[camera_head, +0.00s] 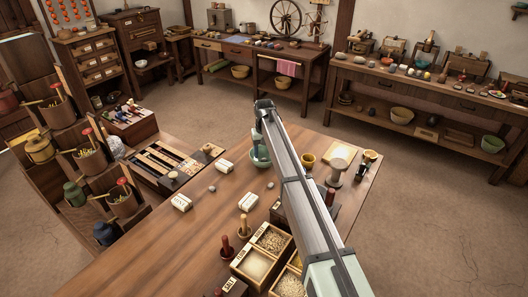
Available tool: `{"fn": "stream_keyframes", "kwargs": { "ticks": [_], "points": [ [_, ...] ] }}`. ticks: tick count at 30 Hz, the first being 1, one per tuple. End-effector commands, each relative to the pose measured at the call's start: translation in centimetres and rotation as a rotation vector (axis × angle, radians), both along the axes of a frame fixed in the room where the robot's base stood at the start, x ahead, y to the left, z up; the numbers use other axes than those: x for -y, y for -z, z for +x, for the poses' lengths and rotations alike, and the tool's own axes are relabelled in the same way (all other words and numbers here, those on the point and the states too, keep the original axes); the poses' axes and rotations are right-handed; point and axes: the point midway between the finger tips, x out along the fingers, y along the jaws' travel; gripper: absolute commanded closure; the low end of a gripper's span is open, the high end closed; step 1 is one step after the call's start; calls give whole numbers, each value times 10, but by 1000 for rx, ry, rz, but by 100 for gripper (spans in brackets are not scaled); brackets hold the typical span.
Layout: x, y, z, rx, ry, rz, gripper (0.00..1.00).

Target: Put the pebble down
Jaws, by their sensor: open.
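A small grey pebble-like stone (212,189) lies on the wooden table between white labelled blocks. Another small stone-like piece (270,185) lies on the table just in front of a blue-green bowl (261,160). I cannot tell which of them is the task's pebble. My arm reaches across the table from the lower right, and its far part passes over the bowl. My gripper's fingers cannot be made out; the arm hides that area. I see no pebble held.
White blocks (181,202) lie left of my arm. A compartmented grain box (256,262) and red-brown pegs stand near the front. The table's left middle is fairly clear.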

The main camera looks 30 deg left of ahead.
Motion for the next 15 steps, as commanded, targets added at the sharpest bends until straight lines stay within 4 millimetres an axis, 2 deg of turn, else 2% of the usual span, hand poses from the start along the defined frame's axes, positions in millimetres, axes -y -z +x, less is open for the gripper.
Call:
{"fn": "stream_keyframes", "kwargs": {
  "ticks": [7,15],
  "points": [
    [0,-7,0,1,0,1,41],
    [0,-37,0,1,0,1,41]
  ]
}}
